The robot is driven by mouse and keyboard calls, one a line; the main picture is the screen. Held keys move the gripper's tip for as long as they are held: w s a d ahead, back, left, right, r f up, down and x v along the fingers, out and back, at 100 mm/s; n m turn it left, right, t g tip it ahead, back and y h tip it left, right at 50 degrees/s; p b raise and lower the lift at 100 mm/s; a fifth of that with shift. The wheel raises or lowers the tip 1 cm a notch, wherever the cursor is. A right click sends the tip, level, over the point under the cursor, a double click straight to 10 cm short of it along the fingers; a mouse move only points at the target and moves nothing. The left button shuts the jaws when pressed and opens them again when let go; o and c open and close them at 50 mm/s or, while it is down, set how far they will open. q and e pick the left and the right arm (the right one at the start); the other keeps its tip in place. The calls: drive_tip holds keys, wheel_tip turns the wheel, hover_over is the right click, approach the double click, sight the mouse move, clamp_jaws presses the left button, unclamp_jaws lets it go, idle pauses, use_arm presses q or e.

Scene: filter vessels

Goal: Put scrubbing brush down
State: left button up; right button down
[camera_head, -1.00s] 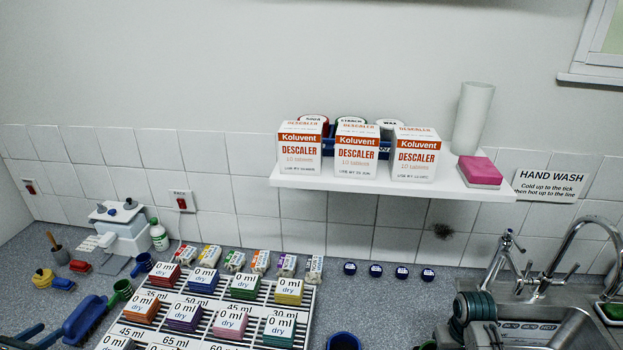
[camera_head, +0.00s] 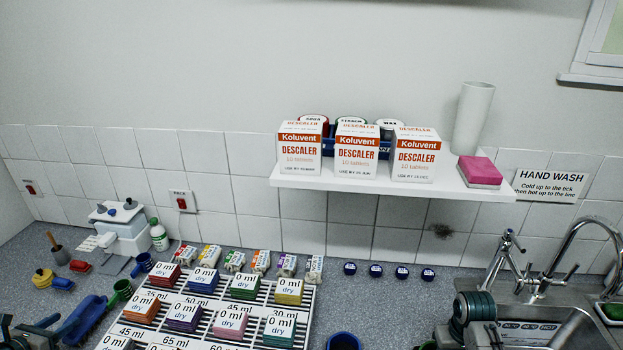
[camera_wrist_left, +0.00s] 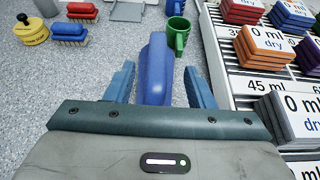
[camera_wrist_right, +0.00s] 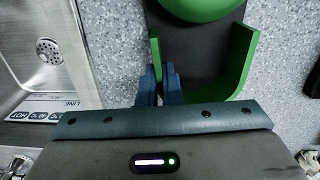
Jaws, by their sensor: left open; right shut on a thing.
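The scrubbing brush is blue and lies on the speckled counter, left of the white rack, in the head view (camera_head: 82,320). In the left wrist view its blue handle (camera_wrist_left: 155,68) points toward me between my left gripper's fingers (camera_wrist_left: 157,85). Those fingers are spread, with a gap on each side of the handle. In the head view my left gripper (camera_head: 26,325) is at the lower left edge, beside the brush. My right gripper (camera_wrist_right: 158,82) is shut on the thin left wall of a green holder (camera_wrist_right: 240,60) in the right wrist view.
A green mug (camera_wrist_left: 178,35) stands just beyond the brush. The white rack (camera_wrist_left: 222,60) with stacks of coloured sponges is close on the right. Bare counter lies left of the brush.

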sight(73, 315)
use_arm(q)
drive_tip(key=shift+f+x, duration=0.2)
drive_tip(key=shift+x, duration=2.6)
drive_tip(key=shift+s+a, duration=0.1)
drive_tip(key=shift+a, duration=0.1)
clamp_jaws()
wheel_tip(73, 315, up, 10)
drive_tip(key=shift+r, duration=0.1)
